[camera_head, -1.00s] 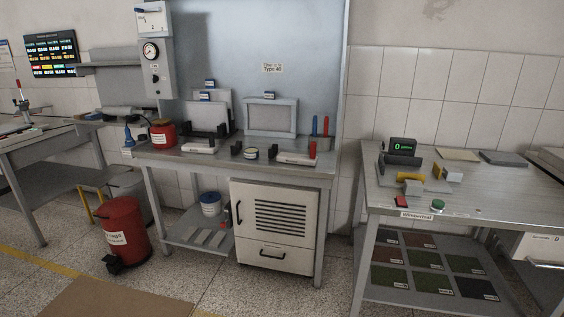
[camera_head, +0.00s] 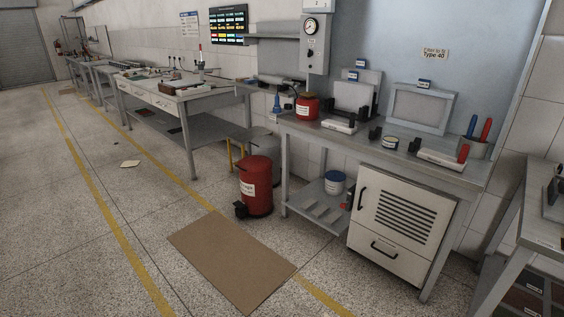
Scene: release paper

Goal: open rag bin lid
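The rag bin is a red cylinder (camera_head: 256,188) with a white label, standing on the floor at the left end of the near workbench. Its red lid (camera_head: 256,163) looks shut. A black pedal (camera_head: 240,210) sticks out at its foot on the left. My gripper is not in the head view, so I cannot see its place or state.
The workbench (camera_head: 330,137) with a white cabinet (camera_head: 400,220) stands right of the bin. A smaller red container (camera_head: 307,106) sits on the bench. A brown mat (camera_head: 230,262) lies on the floor in front. A stool (camera_head: 240,140) is behind the bin. Floor to the left is open.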

